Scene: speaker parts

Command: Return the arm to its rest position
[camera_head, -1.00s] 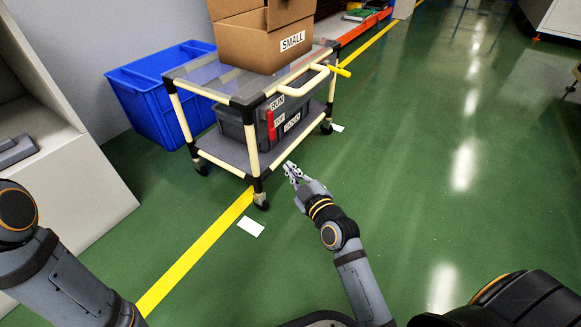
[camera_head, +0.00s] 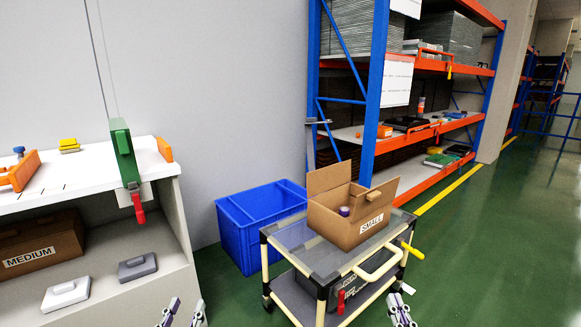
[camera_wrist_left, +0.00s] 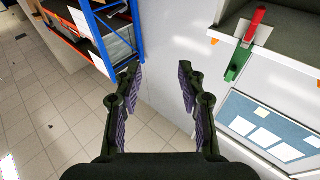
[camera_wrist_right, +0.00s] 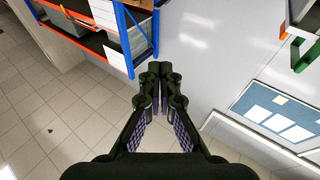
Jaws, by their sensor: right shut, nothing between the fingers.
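My left gripper (camera_head: 184,311) shows at the bottom edge of the head view, left of the cart. In the left wrist view (camera_wrist_left: 157,78) its two fingers stand wide apart with nothing between them. My right gripper (camera_head: 401,308) shows at the bottom edge of the head view, just right of the cart. In the right wrist view (camera_wrist_right: 159,78) its fingertips meet and hold nothing. Both grippers point forward, and most of both arms is out of the head view.
A cart (camera_head: 293,257) carries an open cardboard box (camera_head: 356,233) marked SMALL, with a purple item (camera_head: 344,211) inside. A blue bin (camera_head: 238,236) stands behind it. A white workstation (camera_head: 95,172) is left, a storage rack (camera_head: 377,95) behind. Green floor (camera_head: 480,255) at right is clear.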

